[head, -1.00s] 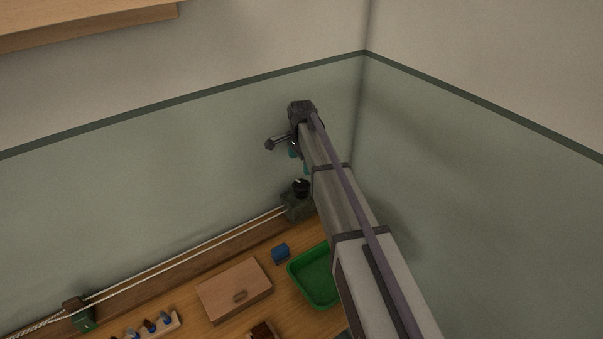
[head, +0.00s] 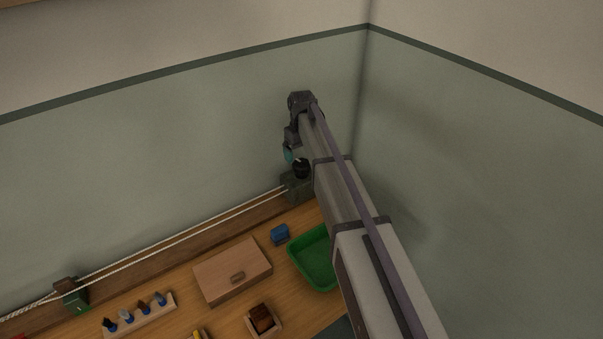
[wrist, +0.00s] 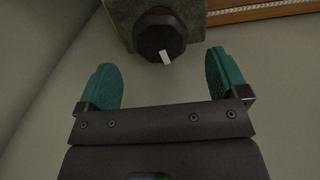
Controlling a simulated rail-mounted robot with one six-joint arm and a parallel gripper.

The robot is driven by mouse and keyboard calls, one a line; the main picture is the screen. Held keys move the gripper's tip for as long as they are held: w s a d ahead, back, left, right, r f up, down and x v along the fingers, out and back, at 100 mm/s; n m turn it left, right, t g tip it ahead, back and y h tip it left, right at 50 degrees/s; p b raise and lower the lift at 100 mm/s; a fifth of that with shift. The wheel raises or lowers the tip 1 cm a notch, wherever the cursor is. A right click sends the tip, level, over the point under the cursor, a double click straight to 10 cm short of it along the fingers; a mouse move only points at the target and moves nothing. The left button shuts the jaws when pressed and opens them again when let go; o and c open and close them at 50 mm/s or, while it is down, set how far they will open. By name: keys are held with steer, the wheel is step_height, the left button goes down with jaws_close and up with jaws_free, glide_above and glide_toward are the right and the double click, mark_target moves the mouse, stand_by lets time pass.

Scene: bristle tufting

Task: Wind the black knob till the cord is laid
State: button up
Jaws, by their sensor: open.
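The black knob (head: 301,168) sits on top of a dark green-grey block (head: 296,187) at the back right of the bench. In the wrist view the knob (wrist: 160,38) is many-sided with a white mark near its edge. Two pale cords (head: 190,233) run from this block leftward along a wooden rail to a green block (head: 72,294), where a twisted rope (head: 28,310) continues left. My gripper (wrist: 163,80) is open, its two teal fingers apart. The knob lies ahead of the gap between the fingertips, not between them. In the head view the gripper (head: 288,155) is just above and left of the knob, partly hidden.
A green tray (head: 318,283) lies under my arm. A blue item (head: 280,234), a wooden lidded box (head: 232,270), a small box with brown pieces (head: 262,320) and a rack of several small tools (head: 140,315) are on the bench. Walls stand close behind and right.

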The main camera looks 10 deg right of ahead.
mark_target(302, 162)
step_height(302, 162, down, 6)
steer(key=b, duration=0.3)
steer(key=shift+r+b, duration=0.2)
steer(key=shift+b, duration=0.15)
steer(key=shift+r, duration=0.1)
steer(key=c, duration=0.9)
steer(key=shift+m, duration=0.8)
steer(key=o, duration=0.9)
